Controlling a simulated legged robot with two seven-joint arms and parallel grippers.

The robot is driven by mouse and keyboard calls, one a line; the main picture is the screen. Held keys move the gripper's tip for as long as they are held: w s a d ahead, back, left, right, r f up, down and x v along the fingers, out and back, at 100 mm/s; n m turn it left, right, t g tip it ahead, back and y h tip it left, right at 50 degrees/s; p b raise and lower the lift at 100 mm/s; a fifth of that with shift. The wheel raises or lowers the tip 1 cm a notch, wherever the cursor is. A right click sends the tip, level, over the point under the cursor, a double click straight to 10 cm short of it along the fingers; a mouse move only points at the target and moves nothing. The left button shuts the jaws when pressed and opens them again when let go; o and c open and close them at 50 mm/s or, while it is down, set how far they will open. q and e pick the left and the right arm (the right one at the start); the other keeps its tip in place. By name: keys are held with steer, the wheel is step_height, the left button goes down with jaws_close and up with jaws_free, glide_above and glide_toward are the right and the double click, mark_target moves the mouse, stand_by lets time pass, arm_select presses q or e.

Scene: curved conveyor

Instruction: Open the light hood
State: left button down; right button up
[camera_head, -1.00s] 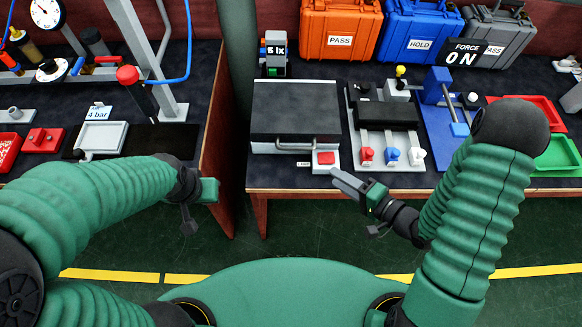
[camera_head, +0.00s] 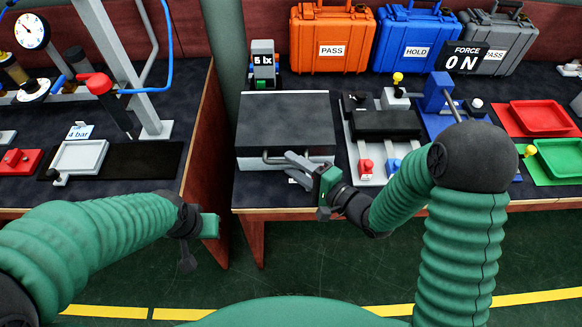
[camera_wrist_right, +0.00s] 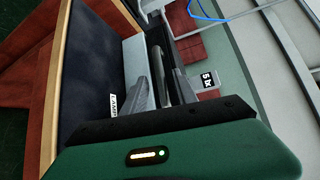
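The light hood (camera_head: 285,118) is a dark flat-topped box with a light grey front, standing lowered on the middle table. Its bar handle (camera_head: 272,160) runs along the front edge. My right gripper (camera_head: 292,158) is at the right part of this handle. In the right wrist view the fingers (camera_wrist_right: 164,92) stand apart, with the handle bar (camera_wrist_right: 157,70) between them; contact is not clear. The red button seen beside the hood earlier is hidden behind my right gripper. My left gripper (camera_head: 208,226) hangs over the gap between the tables, its fingers not clearly visible.
A "5 lx" display (camera_head: 263,62) stands behind the hood. To the right are a lever panel (camera_head: 372,176), a blue press (camera_head: 437,95), a red tray (camera_head: 540,118) and a green tray (camera_head: 562,158). Orange, blue and grey cases line the back. A "LAMP" label (camera_wrist_right: 114,101) shows in the wrist view.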

steer(key=shift+w+a, duration=0.25)
steer(key=shift+a, duration=0.6)
steer(key=shift+c, duration=0.9)
steer(key=c, duration=0.5)
steer(key=shift+d, duration=0.3)
jaws_close()
steer(key=shift+f, duration=0.15)
